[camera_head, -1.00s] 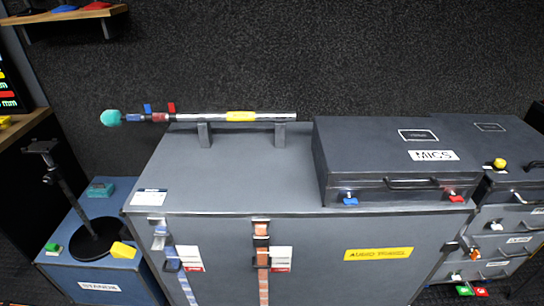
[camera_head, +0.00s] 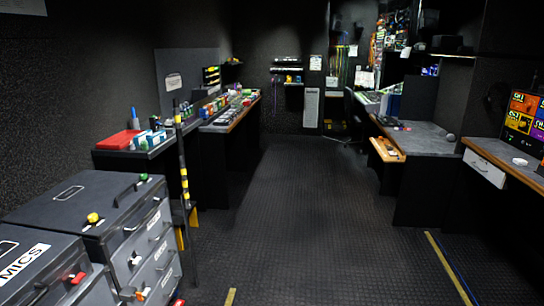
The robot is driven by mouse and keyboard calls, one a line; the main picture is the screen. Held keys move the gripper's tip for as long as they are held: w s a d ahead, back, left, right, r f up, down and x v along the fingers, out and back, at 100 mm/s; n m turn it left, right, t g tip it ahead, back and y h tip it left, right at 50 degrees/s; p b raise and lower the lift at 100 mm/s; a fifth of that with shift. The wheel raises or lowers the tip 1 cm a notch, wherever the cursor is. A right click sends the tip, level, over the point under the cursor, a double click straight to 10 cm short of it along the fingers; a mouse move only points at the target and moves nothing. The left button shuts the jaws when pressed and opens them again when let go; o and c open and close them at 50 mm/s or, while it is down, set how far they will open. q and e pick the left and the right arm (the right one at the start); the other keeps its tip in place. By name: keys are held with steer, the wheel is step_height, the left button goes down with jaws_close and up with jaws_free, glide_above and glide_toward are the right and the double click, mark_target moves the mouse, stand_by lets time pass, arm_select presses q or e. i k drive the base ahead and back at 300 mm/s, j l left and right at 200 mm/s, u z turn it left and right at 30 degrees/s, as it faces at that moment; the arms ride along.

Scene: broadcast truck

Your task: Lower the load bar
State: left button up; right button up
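Neither of my grippers is in view. A dark upright pole with yellow bands (camera_head: 184,185) stands at the left of the aisle, beside the grey drawer case (camera_head: 150,250). I cannot tell whether this pole is the load bar. The silver bar with a yellow label, seen earlier lying on brackets on a grey case, is out of view now.
The MICS case (camera_head: 38,275) is at the lower left, cut off by the edge. A left counter (camera_head: 150,152) holds a red box (camera_head: 118,139) and small items. Right desks (camera_head: 425,138) line the other side. The dark floor (camera_head: 300,210) between is clear.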

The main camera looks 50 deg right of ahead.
mark_target(176, 101)
steer(key=i+l+z, duration=0.2)
steer(key=l+z, duration=0.2)
steer(key=i+l+z, duration=0.2)
steer(key=z, duration=0.25)
steer(key=i+l, duration=0.45)
steer(key=u, duration=0.05)
